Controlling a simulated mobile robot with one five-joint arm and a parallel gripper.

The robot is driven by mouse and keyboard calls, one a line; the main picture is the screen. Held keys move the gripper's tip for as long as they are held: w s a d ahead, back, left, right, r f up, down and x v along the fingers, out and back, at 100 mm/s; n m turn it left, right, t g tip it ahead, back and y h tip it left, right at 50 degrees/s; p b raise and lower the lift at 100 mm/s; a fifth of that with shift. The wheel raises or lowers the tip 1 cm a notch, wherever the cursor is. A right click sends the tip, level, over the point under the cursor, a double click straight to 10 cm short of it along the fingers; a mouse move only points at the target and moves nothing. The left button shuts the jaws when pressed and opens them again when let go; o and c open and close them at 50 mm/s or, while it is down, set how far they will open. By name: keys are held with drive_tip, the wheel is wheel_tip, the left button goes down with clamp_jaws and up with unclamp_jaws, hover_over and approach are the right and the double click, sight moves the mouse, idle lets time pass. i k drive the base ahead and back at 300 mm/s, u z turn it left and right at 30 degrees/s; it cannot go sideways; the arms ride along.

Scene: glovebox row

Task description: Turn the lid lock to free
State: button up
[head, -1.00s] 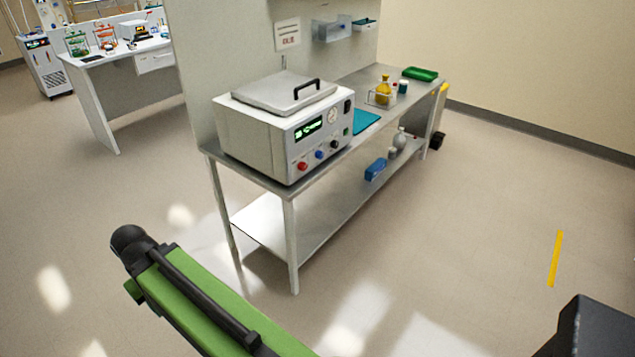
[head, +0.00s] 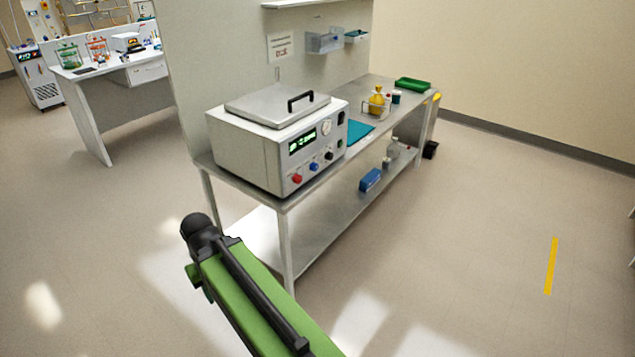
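A white box-shaped device (head: 236,148) stands on the near end of the metal bench. Its grey lid (head: 268,104) with a black handle (head: 301,99) lies closed on top. The front panel has a green display (head: 302,141), a round dial (head: 325,128), a red knob (head: 297,178), a blue knob (head: 314,167) and a dark knob (head: 330,155). A dark part (head: 341,118) sits at the panel's upper right. I cannot tell which of these is the lid lock or how it is set. My green arm link shows at the bottom, apart from the device; my gripper is not in view.
The bench (head: 385,100) also holds a teal mat (head: 358,131), a yellow flask (head: 377,99) in a rack and a green tray (head: 412,84). A blue box (head: 370,180) is on its lower shelf.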

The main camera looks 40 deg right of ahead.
sight(296, 179)
drive_tip(key=z, duration=0.15)
drive_tip(key=i, duration=1)
drive_tip(key=u, duration=0.1)
